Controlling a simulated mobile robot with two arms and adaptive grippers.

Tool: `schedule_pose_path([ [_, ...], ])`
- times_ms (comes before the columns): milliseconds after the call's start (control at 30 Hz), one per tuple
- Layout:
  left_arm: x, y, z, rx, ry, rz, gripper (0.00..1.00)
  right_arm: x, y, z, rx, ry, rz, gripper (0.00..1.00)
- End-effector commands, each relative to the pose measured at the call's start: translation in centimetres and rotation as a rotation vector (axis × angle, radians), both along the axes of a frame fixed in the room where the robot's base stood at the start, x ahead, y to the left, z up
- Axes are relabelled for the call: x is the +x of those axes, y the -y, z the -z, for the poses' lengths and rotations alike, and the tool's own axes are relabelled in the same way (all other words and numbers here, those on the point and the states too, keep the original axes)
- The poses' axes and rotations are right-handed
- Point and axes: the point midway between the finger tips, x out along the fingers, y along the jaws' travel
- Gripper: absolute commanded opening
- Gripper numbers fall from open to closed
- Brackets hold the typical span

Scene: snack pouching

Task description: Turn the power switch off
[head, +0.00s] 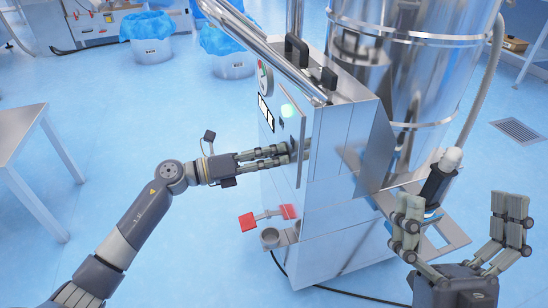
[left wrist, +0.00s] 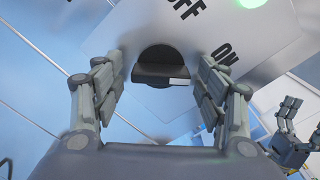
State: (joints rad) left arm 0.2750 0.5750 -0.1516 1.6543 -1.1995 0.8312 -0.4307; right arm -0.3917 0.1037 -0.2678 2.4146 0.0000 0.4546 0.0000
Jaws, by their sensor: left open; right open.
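The power switch (left wrist: 160,62) is a black round knob with a raised bar, on a metal plate (left wrist: 255,55) marked OFF and ON. A white mark is on the bar's right end, on the side of the ON label (left wrist: 223,53); the OFF label (left wrist: 188,8) is above. My left gripper (head: 287,153) is open at the machine's front panel. In the left wrist view, its fingers (left wrist: 160,78) stand either side of the knob; contact cannot be told. The switch is hidden in the head view. My right gripper (head: 468,222) is open and empty, low at right.
The steel machine (head: 345,145) has a lit green lamp (head: 290,110), a gauge (head: 264,78) and a red pedal-like part (head: 248,222). A tall steel cylinder (head: 425,90) stands behind. A table (head: 20,135) is at left, blue-lined bins (head: 150,45) at the back.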

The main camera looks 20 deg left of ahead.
Motion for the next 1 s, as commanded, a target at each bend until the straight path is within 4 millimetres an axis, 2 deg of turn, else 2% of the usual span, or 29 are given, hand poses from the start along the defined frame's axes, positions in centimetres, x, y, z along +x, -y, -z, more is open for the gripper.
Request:
schedule_pose_path([
  [300, 0.2, 0.3, 0.0, 0.0, 0.0, -0.001, 0.67, -0.2, 0.0, -0.1, 0.003, 0.009, -0.001, 1.0],
  [367, 0.2, 0.3, 0.0, 0.0, 0.0, -0.001, 0.55, -0.2, 0.0, -0.1, 0.003, 0.009, -0.001, 1.0],
  [500, 0.2, 0.2, 0.0, 0.0, 0.0, -0.001, 0.24, -0.1, 0.0, -0.1, 0.003, 0.008, -0.001, 1.0],
  [833, 0.2, 0.2, -0.1, -0.005, -0.007, -0.001, 0.22, 0.2, -0.1, 0.0, -0.003, -0.01, 0.0, 1.0],
  [1000, 0.2, 0.2, -0.1, -0.021, -0.034, -0.002, 0.22, 2.1, -0.3, 1.5, -0.041, -0.135, 0.01, 1.0],
])
